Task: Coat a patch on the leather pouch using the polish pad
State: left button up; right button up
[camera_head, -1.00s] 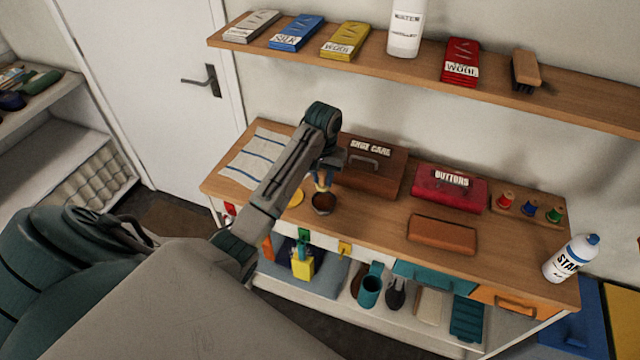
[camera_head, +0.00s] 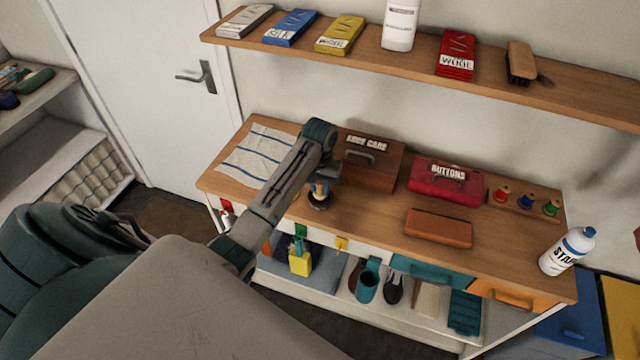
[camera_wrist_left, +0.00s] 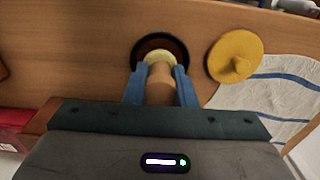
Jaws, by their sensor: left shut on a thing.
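My left gripper (camera_head: 319,188) points down at the worktop and is shut on the polish pad. In the left wrist view its two blue fingers (camera_wrist_left: 160,88) clasp the pad's tan handle (camera_wrist_left: 160,84). The pale yellow pad head (camera_wrist_left: 159,57) is at the open dark-rimmed tin of brown polish (camera_wrist_left: 178,43), overlapping its near side; I cannot tell whether it touches the polish. The tin also shows in the head view (camera_head: 320,205), partly covered. The leather pouch (camera_head: 438,228), orange-brown and flat, lies to the right near the worktop's front edge. My right gripper is not in view.
A yellow lid (camera_wrist_left: 235,58) lies beside the tin, near a striped cloth (camera_head: 258,153). The brown shoe care box (camera_head: 372,165) and red buttons box (camera_head: 450,182) stand behind. Thread spools (camera_head: 527,201) and a white bottle (camera_head: 567,250) are at right. A shelf (camera_head: 400,58) runs above.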

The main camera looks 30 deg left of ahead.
aim_at(320, 181)
pick_arm(q)
jog(key=shift+f, duration=0.55)
dwell(1.8)
jog(key=shift+r, duration=3.55)
